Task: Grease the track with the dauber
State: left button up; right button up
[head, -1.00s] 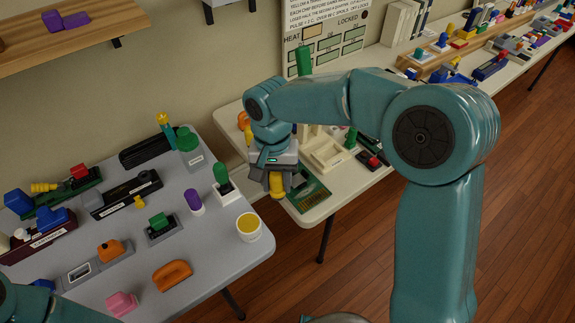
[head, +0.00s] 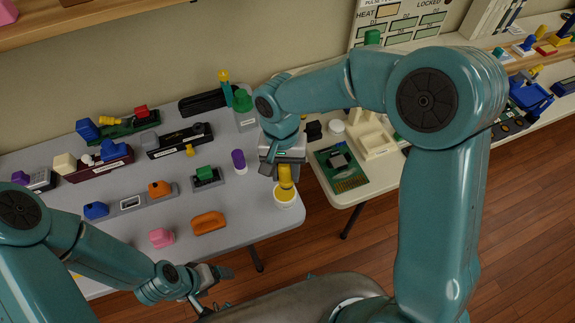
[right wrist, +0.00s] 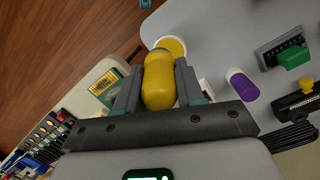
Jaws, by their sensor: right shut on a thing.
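My right gripper (head: 285,176) is shut on a yellow rounded handle, which I take for the dauber (head: 287,178). It also shows between the fingers in the right wrist view (right wrist: 160,82). The dauber points down at a white pot (head: 286,199) with yellow stuff inside, at the grey table's right edge. The pot also shows beyond the dauber in the right wrist view (right wrist: 174,46). The dauber's lower end is hidden, so I cannot tell whether it touches the grease. A grey strip (head: 130,203) with blue and orange pieces may be the track. My left gripper (head: 222,286) is open and empty at the front.
The grey table (head: 255,225) holds several handhelds, a purple capsule (head: 238,160), an orange piece (head: 208,222) and a pink piece (head: 161,237). A green circuit board (head: 340,168) lies on the cream table to the right. A gap separates the tables. A shelf (head: 90,20) hangs above.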

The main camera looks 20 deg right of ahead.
aim_at(286, 183)
jog(key=shift+f, duration=0.1)
jog(key=shift+d+f+b, duration=0.1)
jog(key=shift+f+b, duration=0.4)
jog(key=shift+b, duration=0.1)
notch_tip(286, 183, down, 4)
jog(key=b, duration=0.3)
jog(key=shift+f, duration=0.15)
jog(key=shift+f+b, duration=0.85)
jog(key=shift+b, duration=0.05)
dwell(1.5)
jog(key=shift+r, duration=0.1)
notch_tip(286, 183, up, 8)
jog(key=p, duration=0.6)
dwell(0.7)
jog(key=shift+w, duration=0.1)
